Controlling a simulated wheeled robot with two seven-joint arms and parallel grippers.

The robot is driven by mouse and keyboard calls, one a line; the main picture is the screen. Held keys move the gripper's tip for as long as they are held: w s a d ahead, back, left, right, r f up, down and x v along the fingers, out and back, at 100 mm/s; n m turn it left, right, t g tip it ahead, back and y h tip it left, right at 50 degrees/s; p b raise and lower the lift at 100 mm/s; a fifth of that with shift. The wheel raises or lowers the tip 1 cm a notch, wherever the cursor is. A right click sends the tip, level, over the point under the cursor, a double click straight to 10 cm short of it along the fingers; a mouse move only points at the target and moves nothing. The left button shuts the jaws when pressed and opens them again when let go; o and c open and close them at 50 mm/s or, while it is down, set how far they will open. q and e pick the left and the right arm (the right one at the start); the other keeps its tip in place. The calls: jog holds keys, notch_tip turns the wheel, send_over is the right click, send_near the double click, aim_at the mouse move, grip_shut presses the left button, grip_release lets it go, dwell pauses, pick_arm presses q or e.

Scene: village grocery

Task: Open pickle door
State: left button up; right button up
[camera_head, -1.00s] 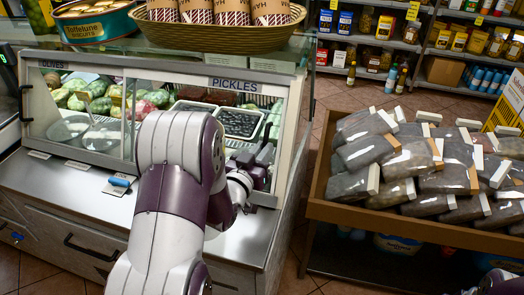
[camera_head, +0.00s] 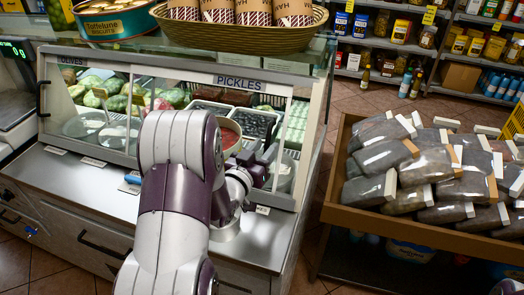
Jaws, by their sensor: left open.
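The pickle door is the glass front under the PICKLES label (camera_head: 240,82) on the counter case. Trays and a round red-filled tub (camera_head: 230,133) show inside the case. My left arm covers much of the door's left part and lower edge. My left gripper (camera_head: 264,157) is open at the door's lower right area, close to the glass. I cannot tell whether it touches the door, and no handle is clearly visible there. How far the door stands open is also unclear. My right gripper is out of view.
A wooden bin (camera_head: 345,215) of grey packets stands right of the case, with a narrow floor gap between. A wicker basket (camera_head: 240,36) and a biscuit tin (camera_head: 108,22) stand on the case top. A scale (camera_head: 14,85) is at far left.

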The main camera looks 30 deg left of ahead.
pick_arm(q)
jog(key=s, duration=1.2)
jog(key=shift+s+d+b, duration=0.35)
jog(key=shift+d, duration=0.05)
